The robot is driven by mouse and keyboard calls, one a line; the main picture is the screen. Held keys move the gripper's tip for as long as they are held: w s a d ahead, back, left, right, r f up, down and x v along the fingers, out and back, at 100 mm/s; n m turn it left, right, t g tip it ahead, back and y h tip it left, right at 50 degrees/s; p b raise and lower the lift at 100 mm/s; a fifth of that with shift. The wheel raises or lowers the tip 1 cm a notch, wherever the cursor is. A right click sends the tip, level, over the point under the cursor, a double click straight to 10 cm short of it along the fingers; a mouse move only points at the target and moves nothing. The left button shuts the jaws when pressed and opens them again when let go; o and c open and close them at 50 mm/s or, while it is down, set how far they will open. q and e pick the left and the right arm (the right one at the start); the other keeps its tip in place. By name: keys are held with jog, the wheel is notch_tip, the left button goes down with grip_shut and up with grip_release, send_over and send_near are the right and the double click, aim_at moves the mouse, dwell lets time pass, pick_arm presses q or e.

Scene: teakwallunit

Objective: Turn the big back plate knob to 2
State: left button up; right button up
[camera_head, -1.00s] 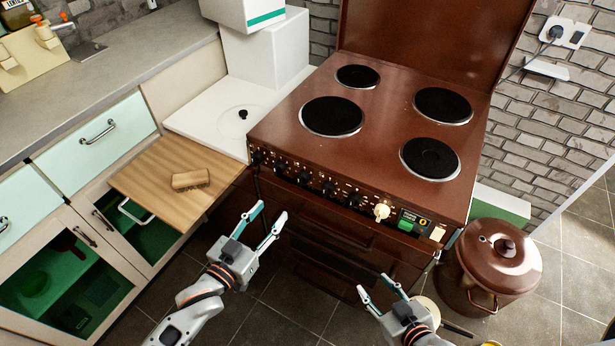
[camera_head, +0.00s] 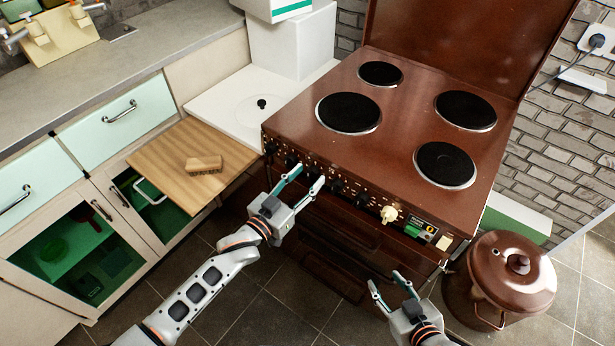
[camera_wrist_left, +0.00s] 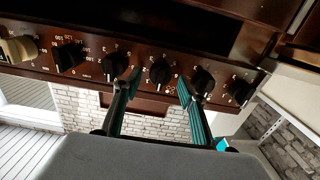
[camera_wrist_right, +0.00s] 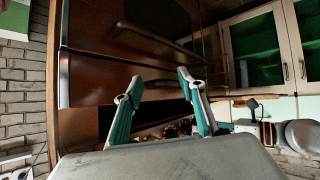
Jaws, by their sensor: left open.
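The brown stove's front panel carries a row of black knobs and one cream knob (camera_head: 389,213). In the left wrist view a black knob (camera_wrist_left: 160,72) with a light pointer mark lies between the fingertips of my left gripper (camera_head: 308,177). That gripper is open, one finger on each side of the knob; I cannot tell whether they touch it. Other black knobs (camera_wrist_left: 202,80) stand on both sides of it. The lettering is too small to tell which knob serves the big back plate or its exact setting. My right gripper (camera_head: 385,281) is open and empty, low before the stove.
The stove top (camera_head: 400,127) has black hot plates. A wooden board (camera_head: 165,165) with a brush-like block (camera_head: 204,164) juts out left of the stove. A brown lidded pot (camera_head: 510,275) stands at the right. Open floor lies in front.

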pick_arm(q)
jog(key=shift+w+d, duration=0.25)
jog(key=shift+w, duration=0.05)
jog(key=c, duration=1.1)
jog(key=shift+o, duration=0.2)
